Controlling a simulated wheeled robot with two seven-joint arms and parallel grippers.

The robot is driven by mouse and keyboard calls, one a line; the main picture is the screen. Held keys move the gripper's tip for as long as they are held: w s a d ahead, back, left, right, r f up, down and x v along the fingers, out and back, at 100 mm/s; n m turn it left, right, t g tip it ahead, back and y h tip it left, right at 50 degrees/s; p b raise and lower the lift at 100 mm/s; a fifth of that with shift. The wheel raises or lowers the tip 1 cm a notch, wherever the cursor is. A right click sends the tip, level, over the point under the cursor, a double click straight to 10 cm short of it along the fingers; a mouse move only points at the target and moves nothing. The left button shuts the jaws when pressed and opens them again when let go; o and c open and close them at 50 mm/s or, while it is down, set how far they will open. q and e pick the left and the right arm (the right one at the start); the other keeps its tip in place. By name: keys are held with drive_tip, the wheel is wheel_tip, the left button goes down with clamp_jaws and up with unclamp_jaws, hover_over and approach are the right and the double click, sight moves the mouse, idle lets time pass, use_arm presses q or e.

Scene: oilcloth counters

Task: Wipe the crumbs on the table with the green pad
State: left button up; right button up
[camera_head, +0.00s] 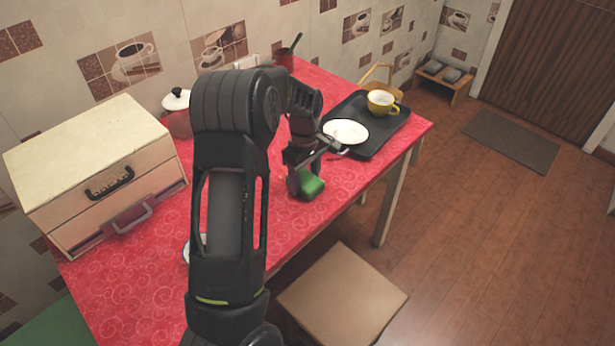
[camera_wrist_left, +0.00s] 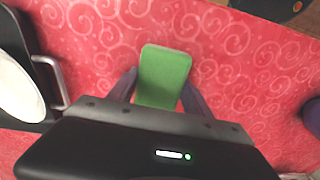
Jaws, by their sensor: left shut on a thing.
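The green pad (camera_head: 312,186) is at the front part of the red patterned table (camera_head: 150,285), left of the black tray. My left gripper (camera_head: 303,178) is shut on the pad and points down at the table. In the left wrist view the pad (camera_wrist_left: 164,72) sits between the two fingers of the gripper (camera_wrist_left: 160,95). The pad is low over the cloth; I cannot tell whether it touches it. I cannot make out any crumbs in either view. My left arm hides the middle of the table in the head view. My right gripper is not in view.
A black tray (camera_head: 386,136) holds a white plate (camera_head: 345,132) and a yellow cup (camera_head: 380,104), close right of the gripper. A drawer cabinet (camera_head: 75,165) and a white-lidded jar (camera_head: 177,122) stand left. A red cup (camera_head: 284,61) is at the back. A stool (camera_head: 343,300) stands in front.

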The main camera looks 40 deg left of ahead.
sight(275, 165)
use_arm(q)
drive_tip(key=shift+w+a+f, duration=0.15)
drive_tip(key=shift+a, duration=1.9)
drive_tip(key=shift+a, duration=0.1)
drive_tip(key=shift+w+a, duration=0.15)
drive_tip(key=shift+a, duration=1.85)
drive_tip(key=shift+w+a, duration=0.15)
drive_tip(key=shift+a, duration=0.8)
drive_tip(key=shift+w+a, duration=0.1)
drive_tip(key=shift+a, duration=0.85)
